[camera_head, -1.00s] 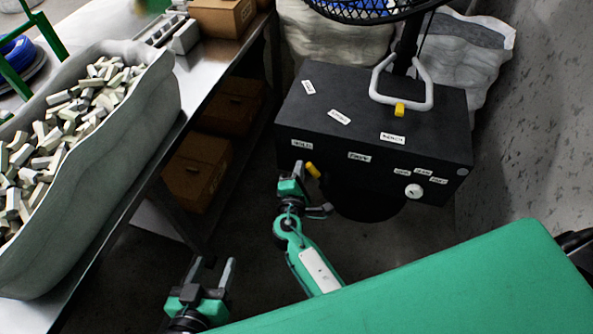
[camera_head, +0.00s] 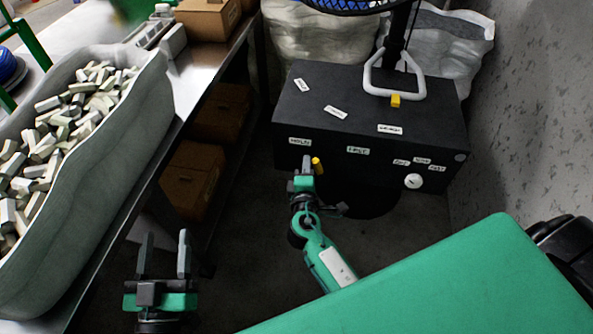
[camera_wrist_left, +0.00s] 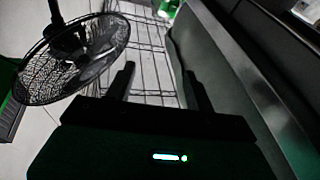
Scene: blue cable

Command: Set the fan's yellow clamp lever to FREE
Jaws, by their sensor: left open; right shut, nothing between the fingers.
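The yellow lever (camera_head: 317,165) sticks out from the front face of the fan's black box (camera_head: 375,120), below and between two white labels. The left label (camera_head: 299,141) and right label (camera_head: 358,150) are too small to read surely. My right gripper (camera_head: 306,162) is shut and empty, just left of the lever; whether it touches cannot be told. My left gripper (camera_head: 165,250) is open and empty at the lower left, far from the box. Its fingers (camera_wrist_left: 160,88) also show in the left wrist view, with the fan cage (camera_wrist_left: 75,58) beyond.
A white handle (camera_head: 375,85) with a yellow block (camera_head: 395,100) sits on top of the box. A white knob (camera_head: 413,181) is on its front right. The metal table (camera_head: 190,90) with a grey bin (camera_head: 150,120) of pieces stands left. A concrete wall is right.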

